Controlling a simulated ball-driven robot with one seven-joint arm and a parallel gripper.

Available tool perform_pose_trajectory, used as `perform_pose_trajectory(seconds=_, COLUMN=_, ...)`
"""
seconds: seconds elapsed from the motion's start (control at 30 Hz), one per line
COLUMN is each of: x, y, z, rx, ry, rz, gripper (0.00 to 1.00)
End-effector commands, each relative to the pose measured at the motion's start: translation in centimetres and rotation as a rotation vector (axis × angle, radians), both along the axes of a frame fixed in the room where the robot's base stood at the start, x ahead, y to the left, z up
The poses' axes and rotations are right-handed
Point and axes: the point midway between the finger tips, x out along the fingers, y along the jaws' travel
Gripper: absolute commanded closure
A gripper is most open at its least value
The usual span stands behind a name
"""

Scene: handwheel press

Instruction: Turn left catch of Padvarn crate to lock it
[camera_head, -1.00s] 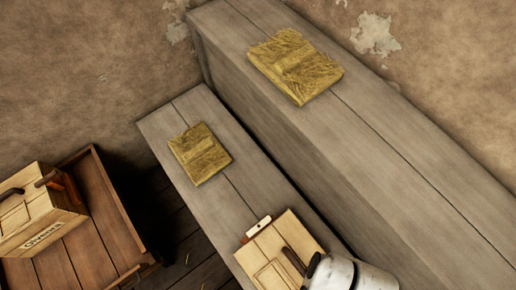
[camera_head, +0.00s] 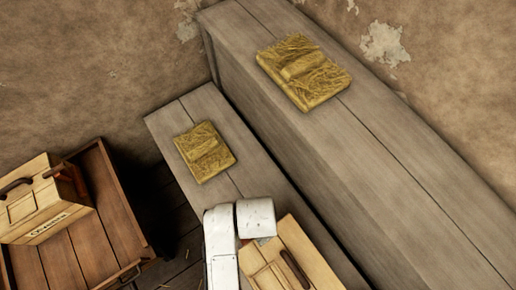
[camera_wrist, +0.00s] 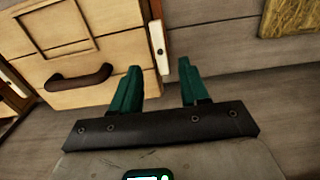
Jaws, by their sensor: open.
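A pale wooden crate (camera_head: 290,250) with a dark curved handle sits on the lower grey bench. In the wrist view its lid (camera_wrist: 80,40) and handle (camera_wrist: 80,78) fill the upper left. A white catch (camera_wrist: 157,40) with a small dark dot lies at the crate's edge, beside a red-brown strip (camera_wrist: 155,10). My gripper (camera_wrist: 160,64) is open, with its green fingers either side of the catch's near end and apparently short of it. I cannot tell touch. No name shows on this crate. In the head view, my white arm covers the catch and fingers.
A second pale crate (camera_head: 42,207) with lettering on its side stands in a brown wooden tray (camera_head: 118,215) at the left. A straw-coloured slab (camera_head: 204,152) lies on the lower bench (camera_head: 185,108). Another slab (camera_head: 303,72) lies on the higher bench (camera_head: 400,165) behind.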

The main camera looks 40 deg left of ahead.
Motion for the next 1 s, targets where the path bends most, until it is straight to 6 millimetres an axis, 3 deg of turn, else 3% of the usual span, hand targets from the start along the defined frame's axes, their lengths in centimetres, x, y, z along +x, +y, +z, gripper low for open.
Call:
perform_pose_trajectory(seconds=0.2, x=0.0, y=-0.1, z=-4.0, rx=-0.002, ry=0.002, rz=0.000, gripper=0.55)
perform_pose_trajectory(seconds=0.4, x=0.0, y=-0.1, z=-6.3, rx=-0.001, ry=0.000, rz=0.001, gripper=0.55)
perform_pose_trajectory(seconds=0.8, x=0.0, y=0.0, z=-7.0, rx=0.001, ry=0.000, rz=0.000, gripper=0.55)
perform_pose_trajectory(seconds=1.0, x=0.0, y=0.0, z=-7.0, rx=0.001, ry=0.000, rz=0.000, gripper=0.73)
